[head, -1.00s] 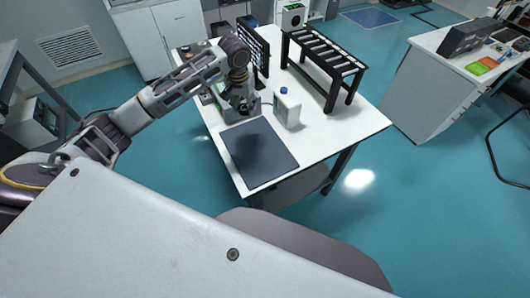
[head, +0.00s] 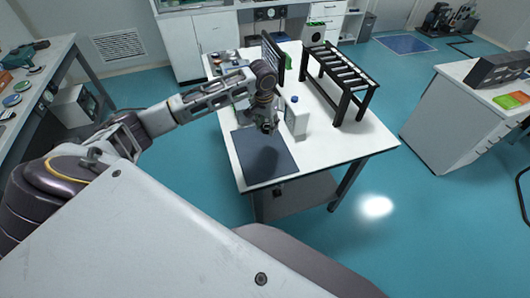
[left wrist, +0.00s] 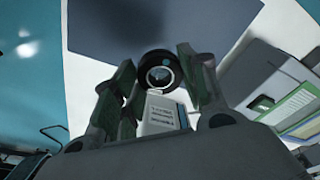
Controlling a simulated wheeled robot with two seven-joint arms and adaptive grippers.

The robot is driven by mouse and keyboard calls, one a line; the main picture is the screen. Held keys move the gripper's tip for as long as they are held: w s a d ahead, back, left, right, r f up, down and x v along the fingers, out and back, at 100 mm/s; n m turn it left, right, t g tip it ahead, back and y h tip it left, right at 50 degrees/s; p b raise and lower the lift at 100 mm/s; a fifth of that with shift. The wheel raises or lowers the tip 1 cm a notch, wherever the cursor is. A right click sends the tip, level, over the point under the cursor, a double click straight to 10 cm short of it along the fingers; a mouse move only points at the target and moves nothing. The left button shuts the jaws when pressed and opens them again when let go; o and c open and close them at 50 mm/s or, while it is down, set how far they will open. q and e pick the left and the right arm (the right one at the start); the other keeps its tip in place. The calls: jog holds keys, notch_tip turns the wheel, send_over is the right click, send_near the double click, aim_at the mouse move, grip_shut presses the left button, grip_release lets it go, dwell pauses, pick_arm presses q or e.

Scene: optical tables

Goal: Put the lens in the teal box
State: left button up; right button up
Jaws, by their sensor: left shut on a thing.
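My left gripper (head: 268,126) is over the dark mat on the white table. In the left wrist view, the left gripper (left wrist: 162,72) is shut on the lens (left wrist: 160,76), a round glass in a black ring held between the fingertips. The lens is too small to make out in the head view. My right gripper is not in view.
The dark mat (head: 262,158) lies at the table's near end. A white bottle (head: 297,117) stands just right of my gripper. A black roller rack (head: 340,82) and a dark screen (head: 272,58) stand farther back. A side table (head: 40,62) with several small items is at left.

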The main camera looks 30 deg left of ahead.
pick_arm(q)
jog(key=shift+d+m, duration=0.4)
jog(key=shift+d, duration=0.1)
jog(key=shift+w, duration=0.1)
jog(key=shift+m, duration=0.3)
jog(key=shift+f, duration=0.2)
send_over(269, 148)
jog(key=shift+f+p, duration=0.3)
jog(key=shift+f, duration=2.7)
jog(key=shift+f, duration=1.85)
jog(key=shift+f, duration=0.1)
